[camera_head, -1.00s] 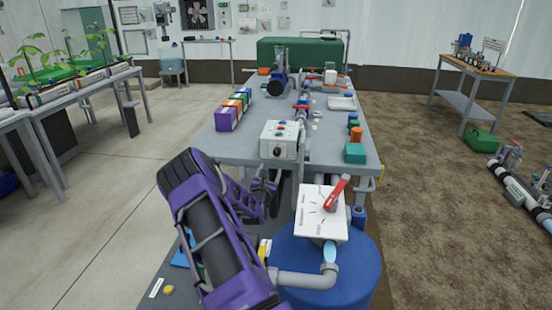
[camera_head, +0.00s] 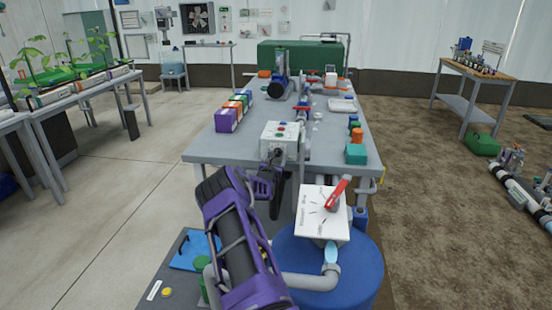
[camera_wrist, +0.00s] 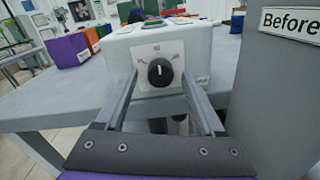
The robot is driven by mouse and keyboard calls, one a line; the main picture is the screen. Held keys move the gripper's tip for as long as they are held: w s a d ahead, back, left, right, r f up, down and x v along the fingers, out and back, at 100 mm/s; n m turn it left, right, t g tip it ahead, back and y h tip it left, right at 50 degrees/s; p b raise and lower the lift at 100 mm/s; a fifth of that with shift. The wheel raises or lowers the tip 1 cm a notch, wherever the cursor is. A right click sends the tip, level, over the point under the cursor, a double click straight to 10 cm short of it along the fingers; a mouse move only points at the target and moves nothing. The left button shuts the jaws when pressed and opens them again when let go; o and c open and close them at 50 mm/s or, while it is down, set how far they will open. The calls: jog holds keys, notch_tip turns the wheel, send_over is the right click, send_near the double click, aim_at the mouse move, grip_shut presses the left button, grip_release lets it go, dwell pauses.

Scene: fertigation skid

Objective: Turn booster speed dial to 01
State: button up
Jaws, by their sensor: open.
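The black dial (camera_wrist: 160,72) sits on a white plate on the front face of a pale control box (camera_wrist: 190,42). Its white pointer line stands about straight up, towards the top mark. Small marks also flank it at upper left and upper right, too small to read surely. In the head view the control box (camera_head: 279,138) stands at the table's near edge, and my arm partly hides its front. My gripper (camera_wrist: 160,76) is open, with one finger to each side of the dial and nothing held. It also shows in the head view (camera_head: 273,160), just before the box.
A white plate with a red lever (camera_head: 335,195) stands above a blue barrel (camera_head: 350,275), close to my arm's right. A grey post labelled "Before" (camera_wrist: 275,100) rises at the right in the wrist view. Coloured boxes (camera_head: 228,118) stand on the table (camera_head: 210,148) to the left.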

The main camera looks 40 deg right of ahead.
grip_shut()
jog(key=shift+n, duration=0.3)
jog(key=n, duration=0.5)
jog(key=n+p, duration=0.1)
jog(key=n, duration=0.5)
jog(key=shift+n, duration=0.3)
jog(key=shift+s, duration=0.1)
dwell(0.5)
grip_release()
